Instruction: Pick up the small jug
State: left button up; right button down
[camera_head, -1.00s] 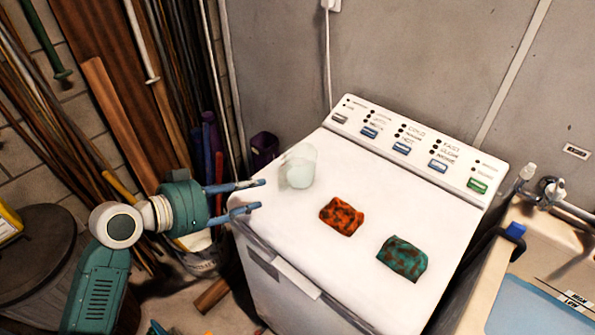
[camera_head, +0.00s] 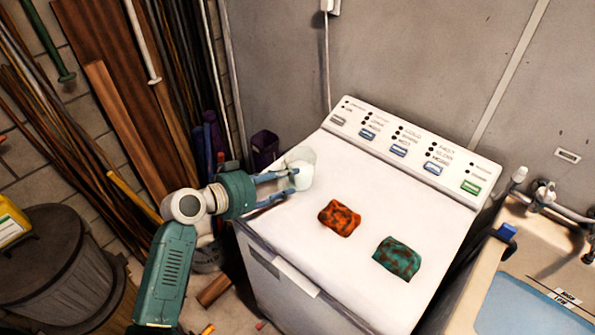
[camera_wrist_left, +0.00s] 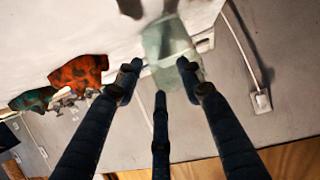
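The small jug (camera_head: 301,167) is pale and translucent and stands at the back left of the white washing machine's top (camera_head: 375,175). My left gripper (camera_head: 294,181) is open at the jug's left side, with its fingertips at or just short of the jug. In the left wrist view the jug (camera_wrist_left: 169,50) shows beyond and between the spread fingers of the left gripper (camera_wrist_left: 160,85). I cannot tell whether the fingers touch it. My right gripper is not in view.
An orange patterned packet (camera_head: 339,218) and a green patterned one (camera_head: 397,258) lie on the machine, right of the jug. The control panel (camera_head: 410,145) rises behind. A sink (camera_head: 545,240) is at right, a trash bin (camera_head: 60,270) at left.

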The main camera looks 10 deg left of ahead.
pick_arm(q)
grip_shut()
jog(key=shift+r, duration=0.1)
